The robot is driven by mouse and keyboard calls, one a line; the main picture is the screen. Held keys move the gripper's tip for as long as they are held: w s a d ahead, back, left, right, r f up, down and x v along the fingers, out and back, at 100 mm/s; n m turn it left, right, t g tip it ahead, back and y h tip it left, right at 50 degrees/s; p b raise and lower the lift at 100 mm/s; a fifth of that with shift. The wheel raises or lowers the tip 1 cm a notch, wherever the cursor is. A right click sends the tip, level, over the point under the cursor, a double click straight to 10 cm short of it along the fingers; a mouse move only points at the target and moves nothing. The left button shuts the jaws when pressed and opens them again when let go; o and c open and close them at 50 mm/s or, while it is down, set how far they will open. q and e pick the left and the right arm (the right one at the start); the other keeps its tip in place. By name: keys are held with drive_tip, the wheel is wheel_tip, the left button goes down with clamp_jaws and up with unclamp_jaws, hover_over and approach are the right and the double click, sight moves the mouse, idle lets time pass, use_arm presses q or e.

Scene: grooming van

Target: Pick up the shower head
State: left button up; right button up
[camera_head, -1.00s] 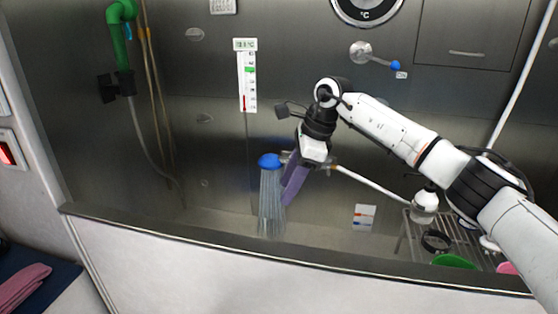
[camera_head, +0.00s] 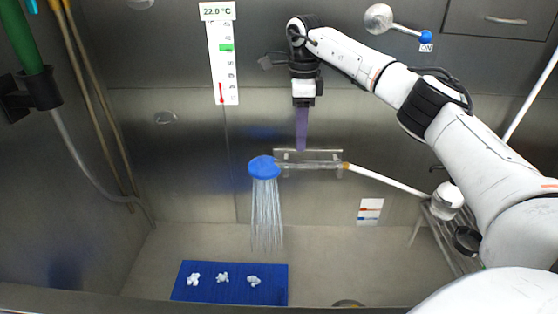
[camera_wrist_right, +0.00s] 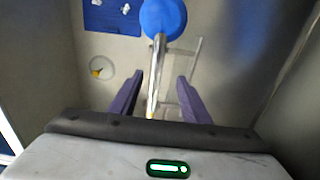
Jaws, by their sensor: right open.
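The shower head has a blue round head (camera_head: 264,167) with water streaming down from it. Its thin metal handle (camera_head: 315,166) runs right to a white hose, in front of a clear bracket on the back wall. My right gripper (camera_head: 301,147) points down with its purple fingers just above the handle. In the right wrist view the blue head (camera_wrist_right: 163,18) is at the top, and the handle runs between the two spread fingers of my open gripper (camera_wrist_right: 160,77). I cannot tell whether the fingers reach its depth. My left gripper is not in view.
A blue mat (camera_head: 230,292) with several white clumps lies on the tub floor, near a round drain (camera_head: 348,303). A wire rack (camera_head: 448,236) holding a white bottle stands at right. A blue-tipped lever (camera_head: 400,22) sticks out of the wall above my arm.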

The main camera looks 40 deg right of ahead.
sight(301, 161)
drive_tip(key=f, duration=0.5)
drive_tip(key=f+p, duration=0.1)
drive_tip(key=f, duration=0.2)
drive_tip(key=shift+s, duration=0.4)
drive_tip(key=shift+r, duration=0.1)
drive_tip(key=shift+c, duration=0.3)
clamp_jaws()
